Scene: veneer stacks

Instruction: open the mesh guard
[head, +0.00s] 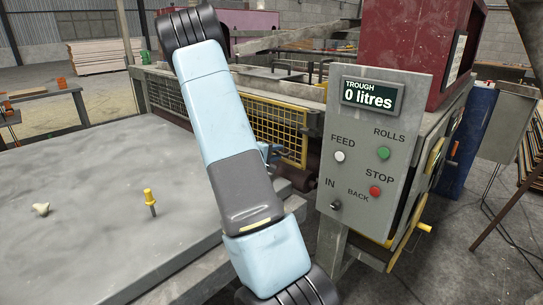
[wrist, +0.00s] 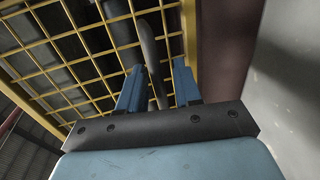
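The mesh guard (head: 262,121) is a yellow-framed wire grid upright along the machine's front, left of the control panel. Its left part is behind my arm. In the wrist view the yellow grid (wrist: 82,50) fills the upper left. A grey, slightly curved bar (wrist: 149,45), like a handle, stands in front of the grid. My gripper (wrist: 159,66) has its two blue fingers apart, one on each side of the bar, with gaps visible. Contact with the bar cannot be seen. In the head view my gripper (head: 269,153) is small and partly hidden by my arm, close to the guard.
A grey control panel (head: 371,160) reading "0 litres" stands just right of the guard; its pale side (wrist: 285,85) is close in the wrist view. A grey table (head: 85,190) at left holds a yellow-handled tool (head: 150,197) and a small pale object (head: 41,209).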

